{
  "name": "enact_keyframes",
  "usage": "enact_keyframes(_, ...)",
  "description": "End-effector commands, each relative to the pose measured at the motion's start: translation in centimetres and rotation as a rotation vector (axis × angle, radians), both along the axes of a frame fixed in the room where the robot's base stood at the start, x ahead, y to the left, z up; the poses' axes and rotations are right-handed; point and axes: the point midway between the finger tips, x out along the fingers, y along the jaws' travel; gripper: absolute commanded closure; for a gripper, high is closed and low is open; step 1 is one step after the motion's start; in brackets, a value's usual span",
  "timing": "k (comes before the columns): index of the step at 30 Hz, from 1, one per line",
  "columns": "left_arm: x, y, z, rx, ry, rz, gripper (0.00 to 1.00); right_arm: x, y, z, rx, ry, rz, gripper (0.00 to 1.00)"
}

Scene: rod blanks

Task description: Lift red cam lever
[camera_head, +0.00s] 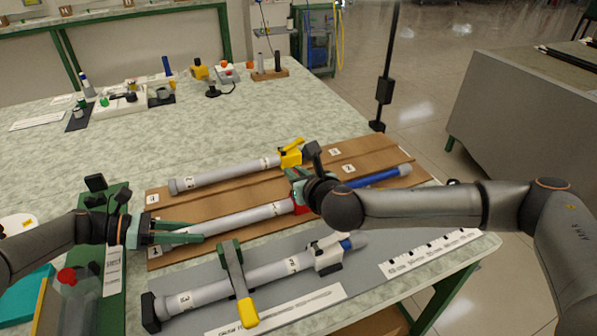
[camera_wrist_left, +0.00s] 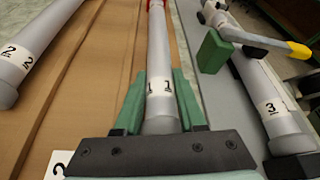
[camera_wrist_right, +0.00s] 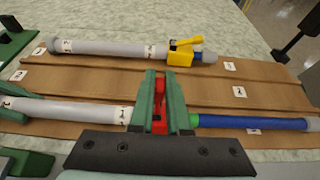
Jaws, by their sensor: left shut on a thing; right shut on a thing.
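The grey tube (camera_head: 245,217) labelled 1 lies along the brown grooved board, with a red cam lever (camera_wrist_right: 159,122) and clamp at its right end. A blue rod (camera_head: 380,178) extends from that end; a green band shows beside the clamp in the right wrist view. My left gripper (camera_wrist_left: 158,90) is shut around the tube near its left end, one green finger on each side. My right gripper (camera_wrist_right: 160,88) is shut on the red cam lever, which shows between its fingers. In the head view my right wrist hides most of the red clamp.
Tube 2 (camera_head: 225,175) with a yellow clamp (camera_head: 291,158) lies behind on the board (camera_head: 350,160). Small parts stand at the table's back.

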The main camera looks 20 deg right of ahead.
Motion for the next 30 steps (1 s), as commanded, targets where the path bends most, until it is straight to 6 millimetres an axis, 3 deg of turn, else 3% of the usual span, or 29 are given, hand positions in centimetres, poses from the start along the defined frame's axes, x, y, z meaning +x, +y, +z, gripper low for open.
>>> enact_keyframes(16,-0.11,-0.14,0.03,-0.002,0.001,-0.005,1.00,-0.02,0.23,0.02,-0.022,-0.003,0.003,1.00)
enact_keyframes(17,-0.11,-0.14,0.03,-0.002,0.001,-0.005,1.00,-0.02,0.23,0.02,-0.022,-0.003,0.002,0.82)
enact_keyframes(24,-0.07,-0.12,0.04,-0.003,0.001,-0.003,1.00,-0.02,0.18,0.00,-0.022,-0.002,0.002,0.55)
enact_keyframes(30,-0.04,-0.09,0.04,-0.002,0.001,-0.001,1.00,-0.01,0.14,0.00,-0.021,-0.002,0.000,0.55)
